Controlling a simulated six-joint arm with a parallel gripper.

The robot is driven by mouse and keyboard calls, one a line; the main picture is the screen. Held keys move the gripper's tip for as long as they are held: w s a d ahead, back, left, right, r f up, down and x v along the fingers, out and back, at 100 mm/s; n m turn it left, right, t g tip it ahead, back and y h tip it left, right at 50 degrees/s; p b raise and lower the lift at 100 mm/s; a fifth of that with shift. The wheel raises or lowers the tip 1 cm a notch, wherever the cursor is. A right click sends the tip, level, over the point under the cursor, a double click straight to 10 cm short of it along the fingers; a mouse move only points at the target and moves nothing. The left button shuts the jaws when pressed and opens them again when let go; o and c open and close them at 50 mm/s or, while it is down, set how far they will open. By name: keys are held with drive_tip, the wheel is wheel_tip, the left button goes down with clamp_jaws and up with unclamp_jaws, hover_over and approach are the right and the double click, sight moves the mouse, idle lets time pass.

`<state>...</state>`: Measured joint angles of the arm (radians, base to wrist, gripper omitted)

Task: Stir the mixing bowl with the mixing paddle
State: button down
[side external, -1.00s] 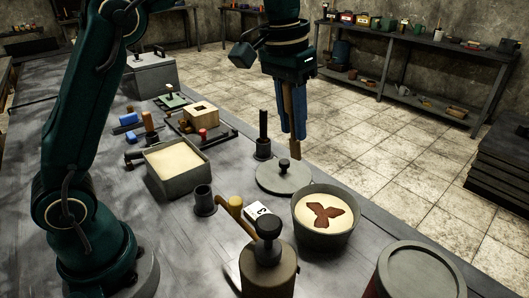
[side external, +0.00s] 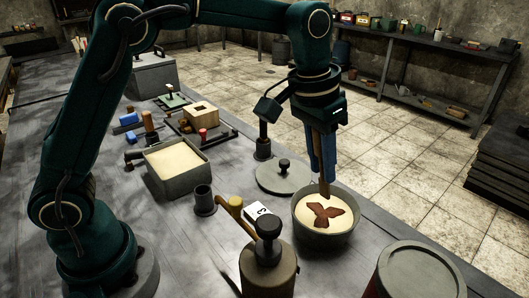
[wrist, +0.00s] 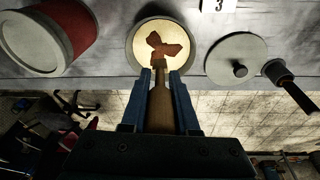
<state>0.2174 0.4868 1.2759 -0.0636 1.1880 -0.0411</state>
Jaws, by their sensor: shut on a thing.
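The mixing bowl (side external: 325,240) is a dark round bowl at the right front of the bench, filled with pale sand and a reddish-brown three-lobed patch (side external: 328,216) on top. It also shows in the wrist view (wrist: 130,43). My gripper (side external: 323,178) has blue fingers and is shut on the brown wooden mixing paddle (wrist: 160,100), which points down. The paddle's lower end is at the far part of the bowl, over or touching the sand; I cannot tell which. In the wrist view my gripper (wrist: 161,85) is at the bowl's lower edge.
A flat round lid (side external: 283,178) with a knob lies close behind the bowl. A canister (side external: 268,270) with a black knob, a white card (side external: 258,211) and a red drum (side external: 420,275) stand near it. A box of sand (side external: 177,168) is further left.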

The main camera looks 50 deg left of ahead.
sight(325, 190)
drive_tip(key=shift+w+d+f, duration=0.1)
drive_tip(key=shift+w+f, duration=0.1)
drive_tip(key=shift+f, duration=0.85)
drive_tip(key=shift+w+d+f, duration=0.1)
drive_tip(key=shift+w+f, duration=0.05)
drive_tip(key=shift+f, duration=0.85)
drive_tip(key=shift+w+d+f, duration=0.1)
drive_tip(key=shift+w+f, duration=0.1)
drive_tip(key=shift+f, duration=0.85)
drive_tip(key=shift+d, duration=0.1)
